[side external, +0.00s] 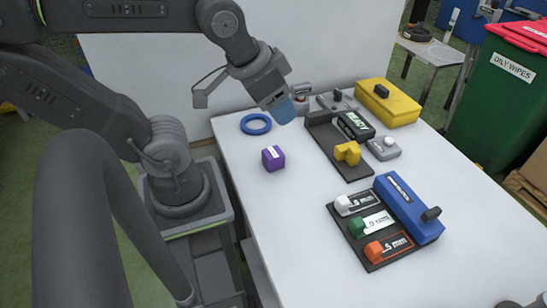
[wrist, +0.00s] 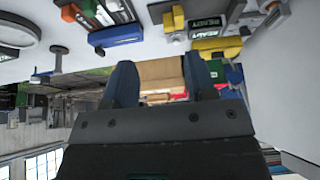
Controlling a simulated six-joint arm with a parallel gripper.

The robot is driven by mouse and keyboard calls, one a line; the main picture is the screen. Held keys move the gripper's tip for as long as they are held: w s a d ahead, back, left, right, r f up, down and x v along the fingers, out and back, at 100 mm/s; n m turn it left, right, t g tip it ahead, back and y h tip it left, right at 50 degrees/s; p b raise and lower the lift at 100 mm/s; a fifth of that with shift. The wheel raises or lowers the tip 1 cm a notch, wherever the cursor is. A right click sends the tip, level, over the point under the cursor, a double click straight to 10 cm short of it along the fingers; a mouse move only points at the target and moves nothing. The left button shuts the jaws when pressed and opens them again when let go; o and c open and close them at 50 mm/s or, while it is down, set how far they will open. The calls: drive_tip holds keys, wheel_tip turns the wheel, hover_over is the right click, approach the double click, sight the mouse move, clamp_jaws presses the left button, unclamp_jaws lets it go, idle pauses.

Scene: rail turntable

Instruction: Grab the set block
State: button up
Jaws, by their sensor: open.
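A small purple cube (side external: 273,158) with a white label stands on the white table, left of the dark tray. Its label is too small to read, so I cannot tell for sure that it is the set block. My gripper (side external: 282,111) is raised above the back of the table, beyond the cube and apart from it. Its blue fingers are spread and empty in the wrist view (wrist: 162,82). The purple cube is not visible in the wrist view.
A blue ring (side external: 256,124) lies behind the cube. A dark tray (side external: 352,171) holds a yellow stepped block (side external: 348,153) and a black READY box (side external: 356,126). A blue box (side external: 408,210) adjoins a rack with white, green and orange pieces. A yellow case (side external: 388,103) stands behind.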

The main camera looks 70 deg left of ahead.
drive_tip(key=shift+o, duration=0.5)
drive_tip(key=o, duration=0.4)
drive_tip(key=m+g+y, duration=0.2)
drive_tip(key=m+g, duration=0.4)
drive_tip(key=m, duration=1.1)
approach(273, 152)
drive_tip(key=f, duration=0.3)
drive_tip(key=s+f, duration=0.1)
drive_tip(key=f, duration=0.1)
drive_tip(key=shift+a+f, duration=0.25)
drive_tip(key=shift+a, duration=0.05)
drive_tip(key=shift+w+a+f, duration=0.15)
drive_tip(key=shift+a+f, duration=0.05)
drive_tip(key=shift+f, duration=0.6)
drive_tip(key=shift+w+a+f, duration=0.1)
drive_tip(key=shift+a+f, duration=0.1)
drive_tip(key=shift+f, duration=0.65)
drive_tip(key=shift+w+a+f, duration=0.15)
drive_tip(key=shift+f, duration=0.65)
